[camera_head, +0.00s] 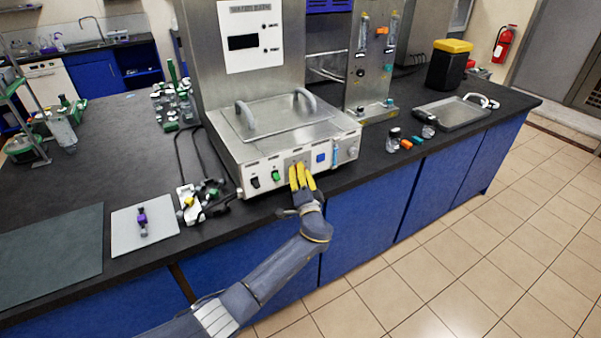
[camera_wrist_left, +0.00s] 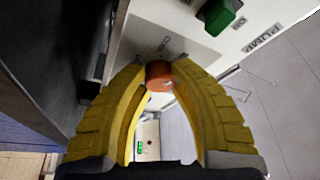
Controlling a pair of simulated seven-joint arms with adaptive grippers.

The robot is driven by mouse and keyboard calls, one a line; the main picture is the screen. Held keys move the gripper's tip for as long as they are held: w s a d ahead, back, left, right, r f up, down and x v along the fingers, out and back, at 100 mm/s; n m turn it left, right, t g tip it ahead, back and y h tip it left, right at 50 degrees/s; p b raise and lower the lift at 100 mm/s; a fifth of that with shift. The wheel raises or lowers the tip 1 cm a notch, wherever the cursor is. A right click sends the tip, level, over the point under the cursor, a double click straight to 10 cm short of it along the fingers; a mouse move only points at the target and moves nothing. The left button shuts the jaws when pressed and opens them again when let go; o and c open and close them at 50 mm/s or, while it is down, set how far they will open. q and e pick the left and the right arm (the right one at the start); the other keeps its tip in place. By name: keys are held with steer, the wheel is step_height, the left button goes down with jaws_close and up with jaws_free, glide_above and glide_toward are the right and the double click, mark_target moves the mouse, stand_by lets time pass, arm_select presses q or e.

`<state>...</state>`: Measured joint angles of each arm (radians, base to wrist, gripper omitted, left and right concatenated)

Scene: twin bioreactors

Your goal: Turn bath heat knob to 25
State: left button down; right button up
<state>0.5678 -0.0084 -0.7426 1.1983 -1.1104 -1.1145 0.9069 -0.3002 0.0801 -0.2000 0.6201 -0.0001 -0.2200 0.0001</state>
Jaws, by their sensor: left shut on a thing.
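The bath (camera_head: 285,130) is a steel box with a lid and two handles, standing on the dark bench. My left gripper (camera_head: 302,178) has yellow fingers and is at the middle of the bath's front panel. In the left wrist view, the fingers (camera_wrist_left: 160,78) are closed around an orange-brown knob (camera_wrist_left: 160,75) on the panel, touching it from both sides. The knob's scale marks are too small to read, and the fingers hide the knob in the head view. My right gripper is not in view.
A green switch (camera_head: 276,176) and a black switch (camera_head: 255,182) are left of the gripper on the panel; the green one also shows in the left wrist view (camera_wrist_left: 222,14). A steel tray (camera_head: 452,112) and small bottles stand right. A grey plate (camera_head: 145,222) lies left.

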arm_select(q)
steer(key=m+g+h, duration=0.1)
steer(key=m, duration=0.3)
steer(key=shift+m, duration=0.3)
steer(key=shift+r+m+g+h, duration=0.15)
steer(key=shift+m+g, duration=0.35)
steer(key=shift+m, duration=0.5)
steer(key=shift+f+m+g+h, duration=0.15)
steer(key=shift+m+g, duration=0.35)
steer(key=shift+m, duration=0.5)
steer(key=shift+r, duration=0.1)
steer(key=c, duration=1)
jaws_free()
steer(key=shift+s, duration=0.1)
steer(key=v, duration=1.2)
